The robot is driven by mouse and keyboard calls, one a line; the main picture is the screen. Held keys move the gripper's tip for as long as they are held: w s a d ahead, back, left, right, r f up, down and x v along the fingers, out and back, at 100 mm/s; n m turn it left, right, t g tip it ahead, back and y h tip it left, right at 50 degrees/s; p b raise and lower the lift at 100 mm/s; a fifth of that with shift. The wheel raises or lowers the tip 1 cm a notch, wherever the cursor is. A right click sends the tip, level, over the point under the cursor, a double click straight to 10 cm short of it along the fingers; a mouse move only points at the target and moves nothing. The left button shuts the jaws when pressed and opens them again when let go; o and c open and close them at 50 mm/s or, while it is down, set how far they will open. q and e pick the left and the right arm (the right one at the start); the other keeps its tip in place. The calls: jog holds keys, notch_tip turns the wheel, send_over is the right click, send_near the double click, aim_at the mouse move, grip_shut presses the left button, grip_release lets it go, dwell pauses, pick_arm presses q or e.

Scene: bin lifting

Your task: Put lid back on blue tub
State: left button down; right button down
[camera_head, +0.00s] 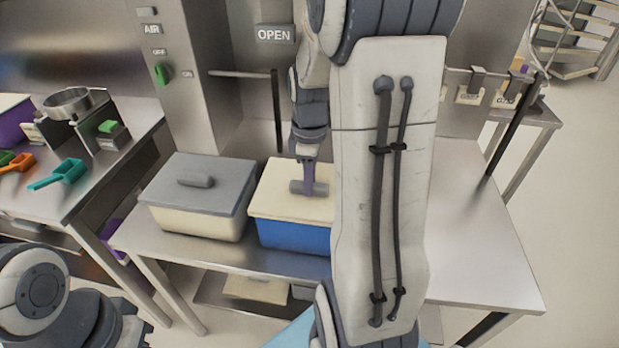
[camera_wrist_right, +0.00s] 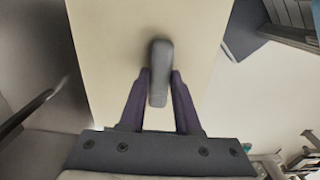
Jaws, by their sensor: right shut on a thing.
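The blue tub (camera_head: 292,236) stands on the steel table, with a cream lid (camera_head: 275,203) directly over its top. I cannot tell whether the lid is fully seated, and my right arm hides the right part of both. The lid has a grey bar handle (camera_head: 296,187). My right gripper (camera_head: 308,190) points down at the lid and is shut on this handle. In the right wrist view the purple fingers (camera_wrist_right: 159,92) sit on either side of the handle (camera_wrist_right: 160,60), above the cream lid (camera_wrist_right: 105,45). My left gripper is out of view.
A cream tub (camera_head: 195,222) with a grey lid (camera_head: 205,178) stands close to the left of the blue tub. The steel table (camera_head: 480,250) is clear on the right. A side bench at left holds scoops (camera_head: 60,173) and a metal bowl (camera_head: 68,102). A rail runs behind.

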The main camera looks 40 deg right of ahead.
jog(key=shift+s+d+p, duration=0.1)
jog(key=shift+p, duration=0.35)
dwell(1.1)
jog(key=shift+f, duration=0.5)
dwell(0.5)
jog(key=shift+f, duration=0.3)
dwell(0.5)
dwell(0.7)
grip_release()
dwell(0.4)
